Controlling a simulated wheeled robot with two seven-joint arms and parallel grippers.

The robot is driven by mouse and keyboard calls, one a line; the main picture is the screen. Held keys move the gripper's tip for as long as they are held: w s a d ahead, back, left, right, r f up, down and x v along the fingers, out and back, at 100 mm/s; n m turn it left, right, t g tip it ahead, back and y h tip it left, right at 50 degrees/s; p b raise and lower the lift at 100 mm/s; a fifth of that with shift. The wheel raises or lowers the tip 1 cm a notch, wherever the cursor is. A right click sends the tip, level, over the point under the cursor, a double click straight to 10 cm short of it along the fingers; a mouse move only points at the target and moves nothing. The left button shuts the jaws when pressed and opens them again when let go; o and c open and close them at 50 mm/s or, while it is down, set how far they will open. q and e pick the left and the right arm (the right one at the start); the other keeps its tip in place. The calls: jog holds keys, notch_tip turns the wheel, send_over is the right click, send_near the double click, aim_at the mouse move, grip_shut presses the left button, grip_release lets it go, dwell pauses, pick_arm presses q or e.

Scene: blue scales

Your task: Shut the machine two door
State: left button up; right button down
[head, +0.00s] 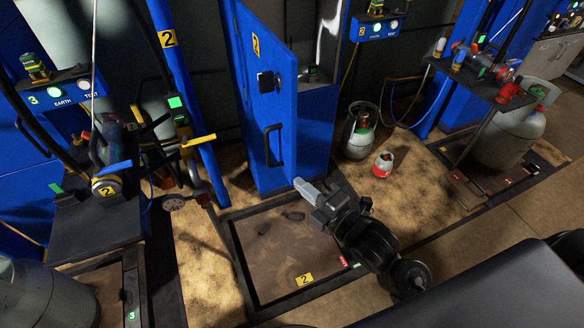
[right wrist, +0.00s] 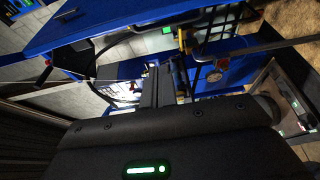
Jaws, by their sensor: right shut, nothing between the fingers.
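The machine two door (head: 258,100) is a tall blue panel marked with a yellow 2, with a black handle (head: 271,146) and a black latch box above it. It stands swung open from the blue cabinet (head: 313,125), whose inside partly shows to the right of the door. My right gripper (head: 301,186) is shut and empty, low at the right side of the door near its bottom. I cannot tell whether it touches the door or cabinet. In the right wrist view its closed fingers (right wrist: 158,88) point toward blue panels. My left gripper is not in view.
A black-edged floor frame (head: 285,262) with a yellow 2 plate lies below the cabinet. A grey gas cylinder (head: 359,133) and a small red and white canister (head: 382,164) stand to its right. Machine three's black table (head: 95,232) stands at the left.

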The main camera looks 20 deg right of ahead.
aim_at(292, 159)
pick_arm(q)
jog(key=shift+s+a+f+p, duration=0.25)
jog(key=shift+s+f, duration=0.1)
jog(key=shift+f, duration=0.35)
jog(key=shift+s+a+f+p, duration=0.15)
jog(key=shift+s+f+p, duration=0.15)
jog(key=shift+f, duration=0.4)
pick_arm(e)
jog(key=shift+w, duration=4.6)
jog(key=shift+d, duration=0.1)
